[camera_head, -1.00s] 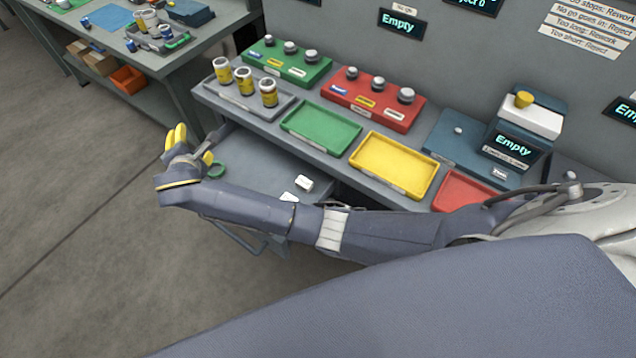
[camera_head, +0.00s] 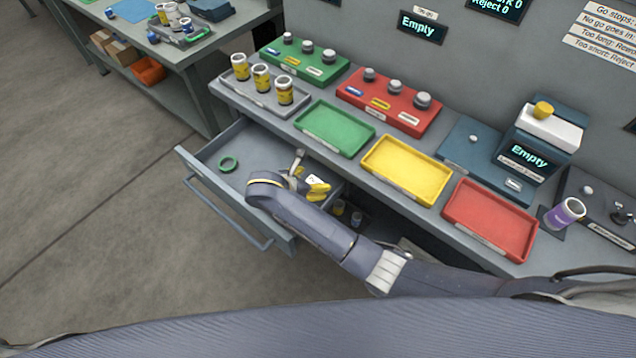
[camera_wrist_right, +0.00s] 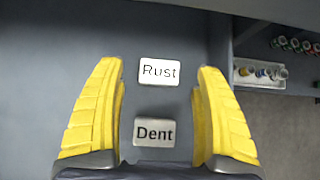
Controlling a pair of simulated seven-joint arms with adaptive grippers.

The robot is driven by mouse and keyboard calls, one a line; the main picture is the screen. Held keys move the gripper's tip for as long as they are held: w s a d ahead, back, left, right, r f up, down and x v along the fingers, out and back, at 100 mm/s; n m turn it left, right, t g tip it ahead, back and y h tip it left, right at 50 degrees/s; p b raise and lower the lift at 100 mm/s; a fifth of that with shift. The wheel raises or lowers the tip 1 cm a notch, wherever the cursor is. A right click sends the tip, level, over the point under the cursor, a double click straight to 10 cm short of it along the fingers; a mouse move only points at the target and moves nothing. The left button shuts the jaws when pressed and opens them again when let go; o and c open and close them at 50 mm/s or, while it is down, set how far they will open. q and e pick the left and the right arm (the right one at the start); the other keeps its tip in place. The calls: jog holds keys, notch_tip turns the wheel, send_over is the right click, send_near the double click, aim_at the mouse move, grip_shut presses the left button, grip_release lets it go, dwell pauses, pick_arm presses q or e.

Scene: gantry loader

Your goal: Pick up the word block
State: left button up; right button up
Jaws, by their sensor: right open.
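Two white word blocks lie on the grey drawer floor in the right wrist view. One reads "Rust" (camera_wrist_right: 159,71) and lies between the tips of my right gripper. The other reads "Dent" (camera_wrist_right: 154,132) and lies nearer the palm, also between the fingers. My right gripper (camera_head: 307,181) is open, with yellow fingers apart on either side of the blocks. In the head view it is over the open drawer (camera_head: 225,190), and a white block (camera_head: 316,181) shows beside its fingers, partly hidden. I cannot tell whether the fingers touch anything. My left gripper is out of view.
A green ring (camera_head: 229,164) lies in the drawer's left part. Above the drawer, the bench holds a green tray (camera_head: 335,128), a yellow tray (camera_head: 406,170) and a red tray (camera_head: 490,219). Several yellow-labelled cylinders stand in a grey tray (camera_head: 291,108). A purple cylinder (camera_head: 565,213) stands at right.

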jog(key=shift+x, duration=1.35)
jog(key=shift+c, duration=0.3)
jog(key=c, duration=1.2)
